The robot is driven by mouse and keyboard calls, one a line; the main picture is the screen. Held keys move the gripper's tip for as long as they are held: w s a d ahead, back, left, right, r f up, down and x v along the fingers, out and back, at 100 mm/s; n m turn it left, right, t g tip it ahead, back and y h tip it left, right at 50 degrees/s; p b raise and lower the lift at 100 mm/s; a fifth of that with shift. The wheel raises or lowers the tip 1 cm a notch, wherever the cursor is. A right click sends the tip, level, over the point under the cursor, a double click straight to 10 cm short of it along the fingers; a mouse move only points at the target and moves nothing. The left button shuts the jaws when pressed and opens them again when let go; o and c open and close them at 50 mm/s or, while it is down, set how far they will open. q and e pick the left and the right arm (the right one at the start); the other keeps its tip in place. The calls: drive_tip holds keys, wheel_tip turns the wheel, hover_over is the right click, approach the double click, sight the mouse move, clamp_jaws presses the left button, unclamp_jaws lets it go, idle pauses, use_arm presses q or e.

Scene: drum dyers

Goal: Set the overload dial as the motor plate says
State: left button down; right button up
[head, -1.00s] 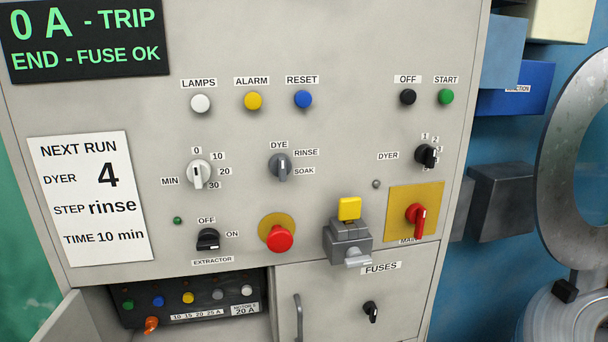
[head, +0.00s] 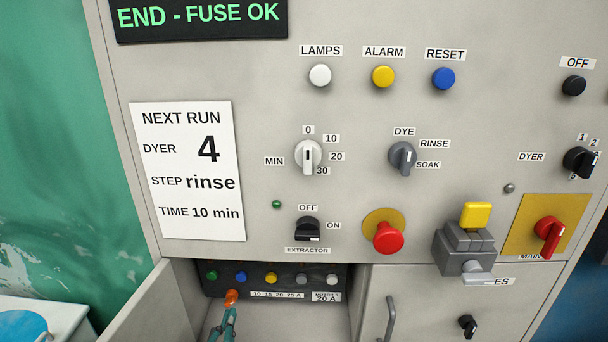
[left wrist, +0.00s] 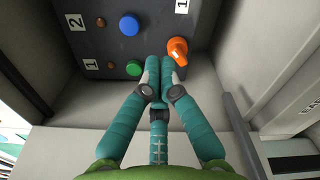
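The overload dial is an orange knob (head: 231,297) low on a dark panel (head: 325,281) inside the open lower compartment. It also shows in the left wrist view (left wrist: 177,50). Its scale label (head: 277,295) reads 10 15 20 25 A, right of the knob. The motor plate (head: 326,297) beside it reads 20 A. My left gripper (head: 230,312) has teal fingers, drawn together, just below the knob in the head view. In the left wrist view the closed fingertips (left wrist: 160,68) are immediately left of the knob; I cannot tell whether they touch. My right gripper is not seen.
An open door (head: 150,312) flanks the compartment on the left; a closed door with a handle (head: 390,318) is on the right. Coloured buttons line the dark panel, including a blue one (left wrist: 129,25) and a green one (left wrist: 134,68). An extractor switch (head: 307,229) is above.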

sight(231, 299)
use_arm(q)
drive_tip(key=w, duration=0.4)
drive_tip(key=shift+w, duration=0.3)
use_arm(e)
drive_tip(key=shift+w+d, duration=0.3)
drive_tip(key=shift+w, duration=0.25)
